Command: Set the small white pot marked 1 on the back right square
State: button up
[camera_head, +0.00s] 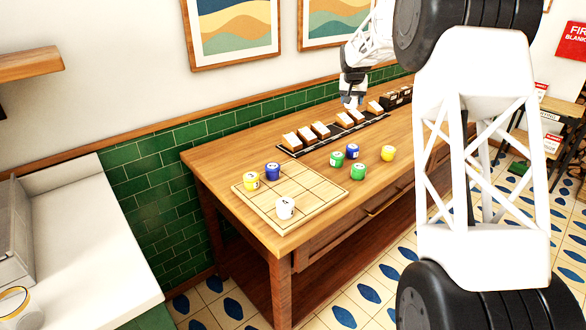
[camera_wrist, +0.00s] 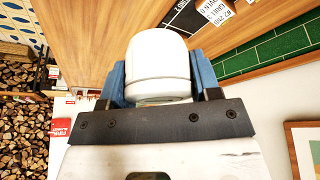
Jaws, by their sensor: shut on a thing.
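My gripper (camera_head: 352,103) is at the far part of the wooden counter, above the row of small wooden blocks. In the wrist view its blue fingers (camera_wrist: 157,82) are shut on a small white pot (camera_wrist: 158,56), one finger on each side. No number shows on the held pot in this view. The light wooden board with a grid of squares (camera_head: 318,190) lies at the counter's near end. A white pot with a dark mark (camera_head: 285,209) stands toward its near edge. A yellow pot (camera_head: 251,182) and a blue pot (camera_head: 272,171) stand on its left and back-left part.
Right of the board stand two green pots (camera_head: 358,172), a blue pot (camera_head: 352,151) and a yellow pot (camera_head: 388,153). Several wooden blocks with pale tops (camera_head: 320,130) line a black strip along the green tiled wall. The board's right part is clear.

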jog(key=shift+m, duration=0.7)
jog(key=s+a+f, duration=0.5)
jog(key=s, duration=0.4)
jog(key=s+a+f, duration=0.5)
jog(key=s+a, duration=0.1)
jog(key=s, duration=0.3)
jog(key=s+a+f, duration=0.5)
jog(key=s, duration=0.5)
jog(key=shift+s+a, duration=0.1)
jog(key=shift+a, duration=0.3)
send_over(294, 165)
jog(key=s, duration=0.1)
jog(key=shift+s+a+f, duration=0.2)
jog(key=shift+f, duration=0.55)
jog(key=shift+f, duration=0.1)
jog(key=shift+f, duration=1.65)
jog(key=shift+f, duration=0.15)
